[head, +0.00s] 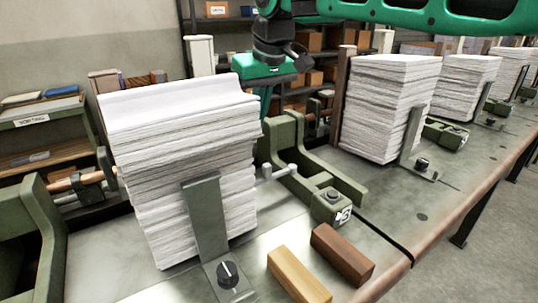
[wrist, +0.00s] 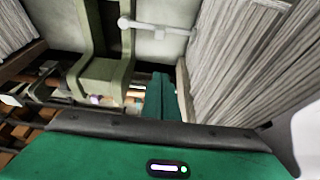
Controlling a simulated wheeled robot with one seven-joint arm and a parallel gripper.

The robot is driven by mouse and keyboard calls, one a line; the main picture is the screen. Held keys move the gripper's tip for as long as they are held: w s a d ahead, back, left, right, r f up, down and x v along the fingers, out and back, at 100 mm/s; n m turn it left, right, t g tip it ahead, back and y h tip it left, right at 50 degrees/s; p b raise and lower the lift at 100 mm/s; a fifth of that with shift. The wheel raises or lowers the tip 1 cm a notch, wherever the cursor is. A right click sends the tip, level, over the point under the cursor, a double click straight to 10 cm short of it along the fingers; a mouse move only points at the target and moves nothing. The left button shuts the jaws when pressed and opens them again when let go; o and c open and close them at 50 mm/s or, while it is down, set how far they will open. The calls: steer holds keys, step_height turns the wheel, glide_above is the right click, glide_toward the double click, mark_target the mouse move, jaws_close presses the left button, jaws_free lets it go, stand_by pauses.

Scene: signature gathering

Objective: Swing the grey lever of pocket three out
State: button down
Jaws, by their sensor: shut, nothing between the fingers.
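A grey lever (head: 277,172) with a round knob sits on a green bracket (head: 318,185), between two paper stacks. Its free end reaches left to the side of the big near paper stack (head: 185,130). A small block with a dark knob and a label that looks like a 3 (head: 332,206) stands at the bracket's front. My gripper (head: 266,104) is above and behind the lever, beside the stack's upper right edge and apart from the lever. In the wrist view, the shut, empty fingers (wrist: 162,95) point toward the lever (wrist: 150,26), with a gap between.
A grey upright plate (head: 206,218) stands before the near stack. Two wooden blocks, one light (head: 299,276) and one brown (head: 342,254), lie at the table's front. Another paper stack (head: 388,105) stands right of the bracket. Shelves (head: 40,125) are behind.

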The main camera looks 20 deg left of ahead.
mark_target(269, 172)
step_height(269, 172, down, 9)
steer(key=shift+s+d+f, duration=0.2)
steer(key=shift+s+d, duration=0.05)
steer(key=shift+d, duration=0.05)
stand_by(0.5)
